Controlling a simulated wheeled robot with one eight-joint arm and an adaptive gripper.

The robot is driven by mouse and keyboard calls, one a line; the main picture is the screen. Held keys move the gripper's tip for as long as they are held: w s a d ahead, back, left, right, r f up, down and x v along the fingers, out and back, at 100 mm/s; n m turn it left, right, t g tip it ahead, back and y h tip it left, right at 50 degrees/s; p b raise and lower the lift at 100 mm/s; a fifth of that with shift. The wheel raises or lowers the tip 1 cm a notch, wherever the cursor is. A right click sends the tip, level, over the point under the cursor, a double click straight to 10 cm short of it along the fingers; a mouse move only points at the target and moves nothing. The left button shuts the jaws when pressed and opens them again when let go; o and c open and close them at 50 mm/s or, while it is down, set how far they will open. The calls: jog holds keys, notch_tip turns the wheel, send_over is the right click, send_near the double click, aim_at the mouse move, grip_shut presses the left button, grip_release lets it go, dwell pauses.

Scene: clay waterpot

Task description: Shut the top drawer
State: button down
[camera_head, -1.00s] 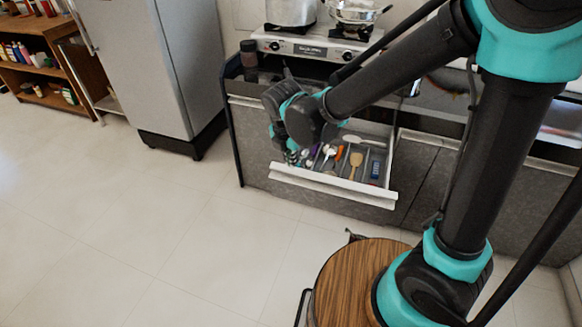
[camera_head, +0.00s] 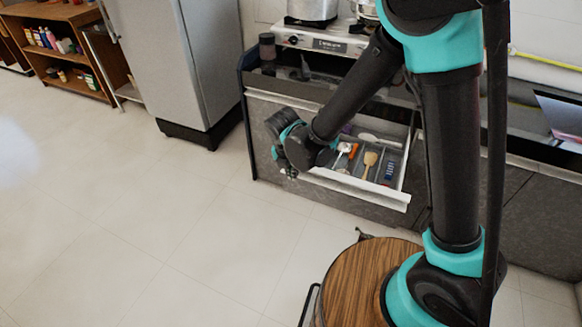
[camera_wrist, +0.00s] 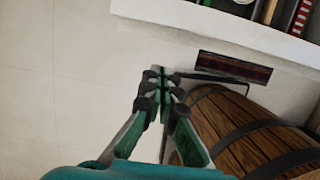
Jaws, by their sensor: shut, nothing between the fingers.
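The top drawer (camera_head: 365,189) stands open under the counter in the head view, its white front rim sticking out. It holds an orange-handled utensil, a wooden spatula (camera_head: 369,163) and other utensils. My gripper (camera_head: 287,174) is at the drawer's left front corner, partly covering it, with the fingers pointing down. In the wrist view, the closed, empty fingers (camera_wrist: 161,76) are in front of the drawer's white front edge (camera_wrist: 215,31), with floor showing beside them. A gap shows between fingers and drawer front there; the head view does not settle contact.
A stove (camera_head: 322,41) with pots stands on the counter above the drawer. A grey fridge (camera_head: 178,60) is to the left, and a wooden shelf (camera_head: 55,25) with bottles is farther left. The floor (camera_head: 150,220) in front is clear.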

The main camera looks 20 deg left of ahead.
jog(key=shift+w+d+f, duration=0.1)
jog(key=shift+w+f, duration=0.05)
jog(key=shift+w, duration=0.9)
jog(key=shift+w+d+f, duration=0.1)
jog(key=shift+w, duration=0.9)
